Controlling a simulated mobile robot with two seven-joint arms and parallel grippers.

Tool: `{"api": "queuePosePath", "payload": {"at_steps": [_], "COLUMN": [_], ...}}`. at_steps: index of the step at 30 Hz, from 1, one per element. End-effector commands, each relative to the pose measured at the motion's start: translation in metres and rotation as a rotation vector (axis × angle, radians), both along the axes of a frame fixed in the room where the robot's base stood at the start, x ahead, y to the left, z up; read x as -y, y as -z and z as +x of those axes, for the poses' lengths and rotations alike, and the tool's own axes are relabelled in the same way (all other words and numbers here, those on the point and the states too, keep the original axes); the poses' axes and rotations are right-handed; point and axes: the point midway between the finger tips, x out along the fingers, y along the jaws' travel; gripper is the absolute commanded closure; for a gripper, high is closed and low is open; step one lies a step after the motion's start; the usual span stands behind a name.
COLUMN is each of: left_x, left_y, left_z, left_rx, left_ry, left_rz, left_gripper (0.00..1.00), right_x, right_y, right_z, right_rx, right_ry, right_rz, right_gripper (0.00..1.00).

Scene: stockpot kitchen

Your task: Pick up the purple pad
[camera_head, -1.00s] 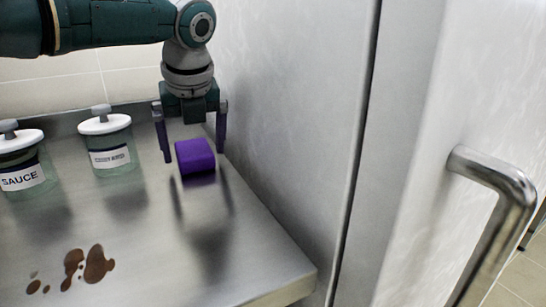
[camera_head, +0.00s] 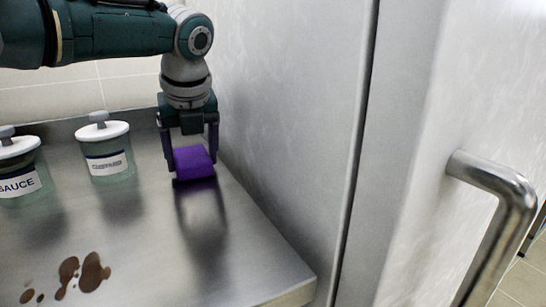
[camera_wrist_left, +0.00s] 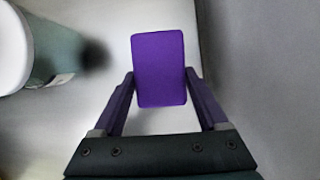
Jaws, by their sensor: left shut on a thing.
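The purple pad (camera_head: 193,163) is a small block at the right back of the steel counter, close to the tall metal wall. My left gripper (camera_head: 191,160) points down over it, with one finger on each side, and is shut on it. In the left wrist view the pad (camera_wrist_left: 159,69) shows as an upright purple rectangle between the fingertips of the left gripper (camera_wrist_left: 159,85). I cannot tell if the pad is clear of the counter. My right gripper is not in view.
A jar labelled SAUCE (camera_head: 18,175) and another lidded jar (camera_head: 105,150) stand left of the gripper on the steel counter (camera_head: 130,255). A brown spill (camera_head: 82,275) lies at the front left. A metal wall and a door handle (camera_head: 510,195) are at the right.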

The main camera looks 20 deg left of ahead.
Motion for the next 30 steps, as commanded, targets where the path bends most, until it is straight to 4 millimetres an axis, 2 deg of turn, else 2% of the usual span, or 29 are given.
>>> {"api": "queuePosePath", "payload": {"at_steps": [8,11,21,25,30], "left_x": [0.000,0.000,0.000,0.000,0.000], "left_y": [-0.003,-0.015,-0.083,-0.097,-0.101], "left_z": [0.000,0.001,0.001,0.000,0.000], "left_rx": [0.000,0.003,0.004,0.001,0.001], "left_ry": [0.000,0.001,0.000,0.000,0.000], "left_rz": [0.000,0.000,-0.001,0.000,-0.001], "left_gripper": [0.77,0.77,0.77,0.77,0.77], "right_x": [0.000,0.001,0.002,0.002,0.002], "right_y": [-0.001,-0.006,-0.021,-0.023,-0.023], "right_z": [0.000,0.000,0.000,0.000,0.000], "right_rx": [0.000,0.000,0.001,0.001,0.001], "right_ry": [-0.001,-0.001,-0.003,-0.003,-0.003], "right_rz": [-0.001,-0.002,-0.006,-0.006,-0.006], "right_gripper": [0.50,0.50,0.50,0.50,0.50]}}
